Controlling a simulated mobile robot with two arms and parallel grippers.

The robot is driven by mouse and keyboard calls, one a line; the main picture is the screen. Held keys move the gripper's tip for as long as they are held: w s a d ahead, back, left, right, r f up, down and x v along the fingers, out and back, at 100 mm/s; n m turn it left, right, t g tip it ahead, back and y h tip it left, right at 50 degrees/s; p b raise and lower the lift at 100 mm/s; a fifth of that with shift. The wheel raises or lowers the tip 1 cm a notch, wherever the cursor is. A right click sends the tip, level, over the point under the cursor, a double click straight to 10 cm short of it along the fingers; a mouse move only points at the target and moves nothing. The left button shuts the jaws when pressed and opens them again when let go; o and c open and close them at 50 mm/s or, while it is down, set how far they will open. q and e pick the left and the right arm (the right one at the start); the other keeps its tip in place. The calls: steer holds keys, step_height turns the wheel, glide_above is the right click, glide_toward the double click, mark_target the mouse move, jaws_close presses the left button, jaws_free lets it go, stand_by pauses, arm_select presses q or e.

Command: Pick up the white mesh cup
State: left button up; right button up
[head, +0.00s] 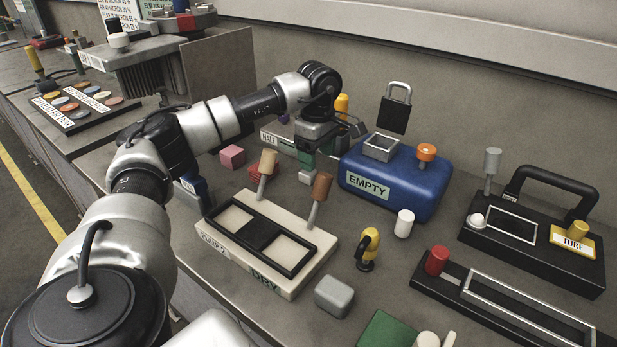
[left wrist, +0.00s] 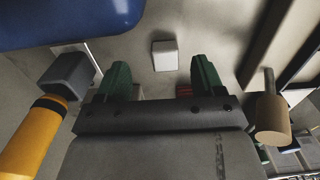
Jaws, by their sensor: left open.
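A small pale, square-topped thing, which may be the white mesh cup (left wrist: 165,55), stands on the bench ahead of and between the fingers of my left gripper (left wrist: 162,78) in the left wrist view. Its mesh cannot be made out. In the head view a small pale block-like thing (head: 305,176) shows just below the left gripper (head: 310,158). The left gripper's green fingers are apart with nothing between them, pointing down near the blue box. A plain white cylinder (head: 404,223) stands in front of the blue box.
The blue EMPTY box (head: 400,185) is close on the right of the left gripper, with a black padlock (head: 395,110) above it. The cream box (head: 220,245) with two upright wooden pegs is in front. Pink block (head: 232,156) lies to the left. A grey block (head: 334,296) is nearer.

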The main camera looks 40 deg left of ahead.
mark_target(308, 176)
arm_select(q)
steer(key=f, duration=0.3)
steer(key=a+f, duration=0.1)
steer(key=f, duration=0.1)
steer(key=shift+s, duration=0.4)
steer(key=shift+d+f, duration=0.1)
steer(key=shift+f, duration=0.25)
steer(key=c, duration=1)
steer(key=shift+r, duration=0.1)
